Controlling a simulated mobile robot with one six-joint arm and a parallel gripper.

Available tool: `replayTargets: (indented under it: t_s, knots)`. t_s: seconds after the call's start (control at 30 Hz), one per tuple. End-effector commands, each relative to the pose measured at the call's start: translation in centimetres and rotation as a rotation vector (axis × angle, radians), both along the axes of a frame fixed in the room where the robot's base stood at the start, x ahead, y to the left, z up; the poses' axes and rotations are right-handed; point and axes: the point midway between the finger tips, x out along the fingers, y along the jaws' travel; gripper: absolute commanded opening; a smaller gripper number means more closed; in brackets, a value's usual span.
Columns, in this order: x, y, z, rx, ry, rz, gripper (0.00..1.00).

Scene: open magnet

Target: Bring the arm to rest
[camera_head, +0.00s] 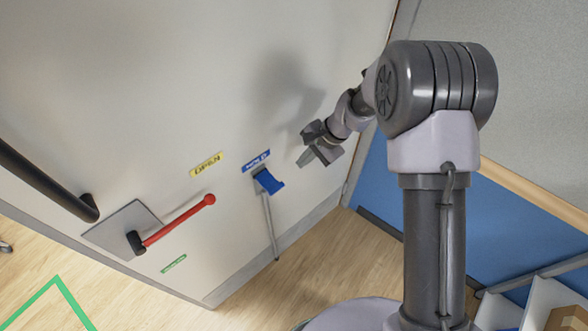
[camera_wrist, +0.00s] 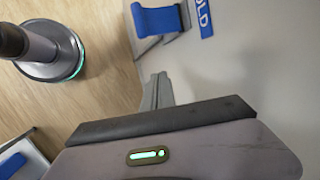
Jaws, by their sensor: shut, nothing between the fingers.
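My gripper (camera_head: 304,162) is raised in front of the pale door, to the right of a blue hook-like holder (camera_head: 267,181). Its fingers are shut with nothing between them. In the wrist view the closed fingers of my gripper (camera_wrist: 155,92) point up, past the dark edge of the gripper body. The blue holder also shows in the wrist view (camera_wrist: 158,20), beyond the fingertips, apart from them. My arm reaches out bent from the column on the right side of the head view.
The pale door (camera_head: 180,70) carries a red lever (camera_head: 180,221) on a grey plate, a yellow label (camera_head: 206,164), a blue label (camera_head: 256,161) and a dark bar handle (camera_head: 45,180). A blue panel (camera_head: 385,195) stands at right. Wood floor (camera_head: 325,250) is clear below my gripper.

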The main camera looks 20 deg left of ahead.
Motion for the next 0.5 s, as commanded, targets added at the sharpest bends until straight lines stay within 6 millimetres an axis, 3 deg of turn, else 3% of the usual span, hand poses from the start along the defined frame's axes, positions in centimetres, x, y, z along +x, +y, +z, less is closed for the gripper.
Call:
replayTargets:
  t_s: [0.1,0.43,0.5]
  knots:
    - [0.3,-1.0,2.8,0.001,-0.002,-0.001,0.0]
    - [0.3,-1.9,4.7,-0.001,-0.009,0.002,0.0]
    - [0.0,-3.1,6.3,-0.004,-0.046,0.007,0.0]
